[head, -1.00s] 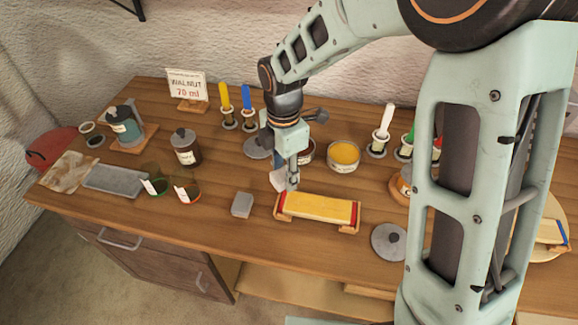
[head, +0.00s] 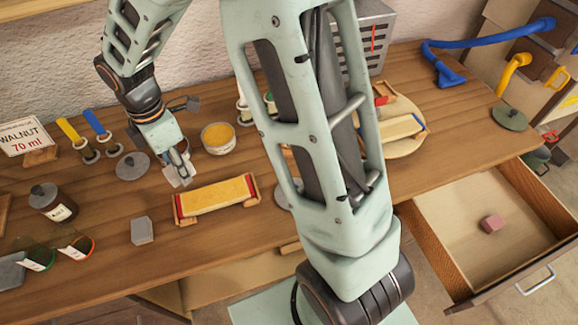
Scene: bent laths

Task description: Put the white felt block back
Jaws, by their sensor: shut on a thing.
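My gripper (head: 181,171) is over the bench near its middle, shut on the white felt block (head: 174,179). The block is small and pale, and the fingers partly cover it. It is just behind the left end of a yellow lath (head: 214,195) with red ends on a wooden cradle. I cannot tell whether the block touches the bench.
A grey block (head: 142,231) lies left of the cradle. A yellow-filled tin (head: 218,138), a flat grey lid (head: 132,166) and a dark jar (head: 53,203) stand around. A round board (head: 408,142) is at the right. My arm hides part of the bench.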

